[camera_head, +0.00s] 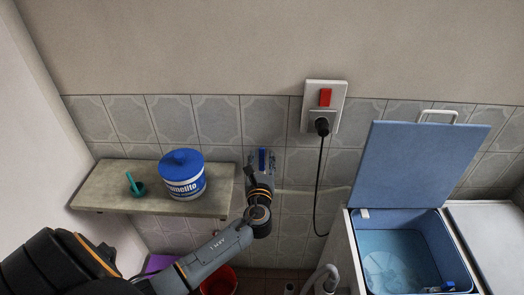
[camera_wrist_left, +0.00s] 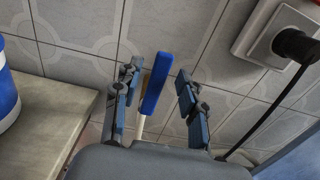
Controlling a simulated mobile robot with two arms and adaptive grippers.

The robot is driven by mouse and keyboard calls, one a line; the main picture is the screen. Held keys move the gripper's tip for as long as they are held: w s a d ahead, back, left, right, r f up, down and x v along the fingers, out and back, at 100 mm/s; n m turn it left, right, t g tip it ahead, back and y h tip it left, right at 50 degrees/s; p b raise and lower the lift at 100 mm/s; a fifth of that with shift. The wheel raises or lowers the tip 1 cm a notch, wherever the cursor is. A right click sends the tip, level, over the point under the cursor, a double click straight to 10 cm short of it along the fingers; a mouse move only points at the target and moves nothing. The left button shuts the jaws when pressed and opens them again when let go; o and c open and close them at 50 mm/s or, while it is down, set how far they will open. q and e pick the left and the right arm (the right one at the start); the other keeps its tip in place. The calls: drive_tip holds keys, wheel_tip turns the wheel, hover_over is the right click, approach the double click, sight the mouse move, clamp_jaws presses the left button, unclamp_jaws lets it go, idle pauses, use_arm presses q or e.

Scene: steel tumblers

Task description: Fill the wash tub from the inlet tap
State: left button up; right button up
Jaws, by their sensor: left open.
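The inlet tap's blue lever handle (camera_head: 262,158) stands out from the tiled wall, and it also shows in the left wrist view (camera_wrist_left: 154,84). My left gripper (camera_head: 261,174) is at the tap and hides most of its body. In the left wrist view, my left gripper (camera_wrist_left: 159,88) is open, with one finger on each side of the blue handle and visible gaps to both. The wash tub (camera_head: 372,245) is at the lower right, blue inside, with its blue lid (camera_head: 415,165) raised. I cannot tell the water level in it. My right gripper is not in view.
A stone shelf (camera_head: 100,190) left of the tap holds a blue-and-white detergent tub (camera_head: 184,178) and a teal scoop (camera_head: 138,188). A black cord (camera_head: 319,185) hangs from the wall socket (camera_head: 337,98). A red bucket (camera_head: 222,280) is below my arm.

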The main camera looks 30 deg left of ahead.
use_arm(q)
drive_tip(key=shift+x, duration=1.25)
clamp_jaws()
